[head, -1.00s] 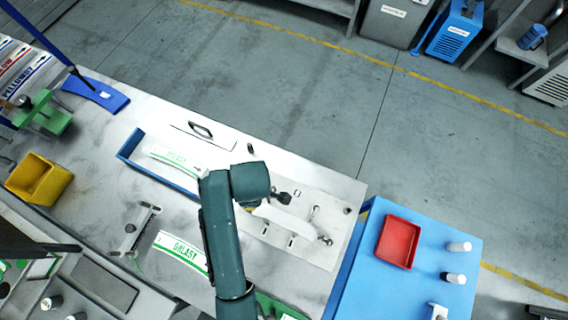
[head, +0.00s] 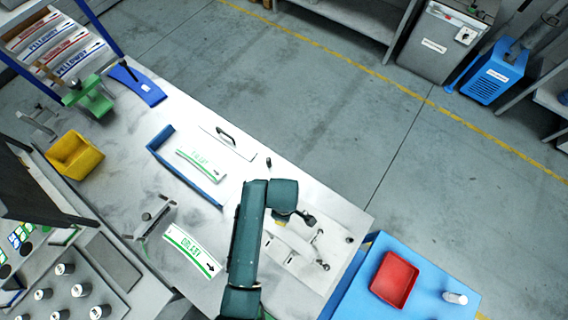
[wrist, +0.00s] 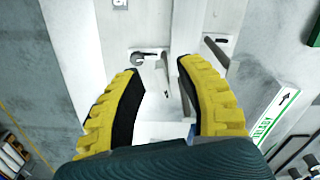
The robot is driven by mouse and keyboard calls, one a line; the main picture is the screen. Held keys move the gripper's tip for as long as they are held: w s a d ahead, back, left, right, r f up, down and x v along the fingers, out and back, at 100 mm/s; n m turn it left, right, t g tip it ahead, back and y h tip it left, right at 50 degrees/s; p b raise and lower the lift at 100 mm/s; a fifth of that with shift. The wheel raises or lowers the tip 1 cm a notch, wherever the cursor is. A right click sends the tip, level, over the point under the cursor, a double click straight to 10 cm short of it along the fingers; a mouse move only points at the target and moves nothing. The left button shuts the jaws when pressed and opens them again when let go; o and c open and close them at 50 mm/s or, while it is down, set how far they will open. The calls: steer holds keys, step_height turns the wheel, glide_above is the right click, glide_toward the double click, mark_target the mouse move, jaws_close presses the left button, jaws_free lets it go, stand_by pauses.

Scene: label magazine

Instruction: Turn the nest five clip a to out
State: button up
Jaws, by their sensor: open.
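My gripper (wrist: 160,72) is open, with its two yellow-and-black fingers spread over a white fixture plate (wrist: 110,45). The same plate (head: 300,275) lies at the right end of the bench in the head view. Between and beyond the fingertips in the wrist view is a small metal clip with a dark round end (wrist: 138,59). A second metal part (wrist: 217,48) lies beyond the right finger. In the head view, small metal clips (head: 319,235) show just right of my arm's end. No labels show which is clip a. My fingers are mostly hidden there.
A green-lettered label strip (head: 193,251) lies left of my arm. Another label lies beside a blue rail (head: 187,172). A blue table with a red tray (head: 395,279) stands right of the bench. A yellow bin (head: 74,155) is at far left.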

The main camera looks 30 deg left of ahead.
steer(key=shift+f, duration=1.45)
steer(key=shift+c, duration=0.2)
jaws_close()
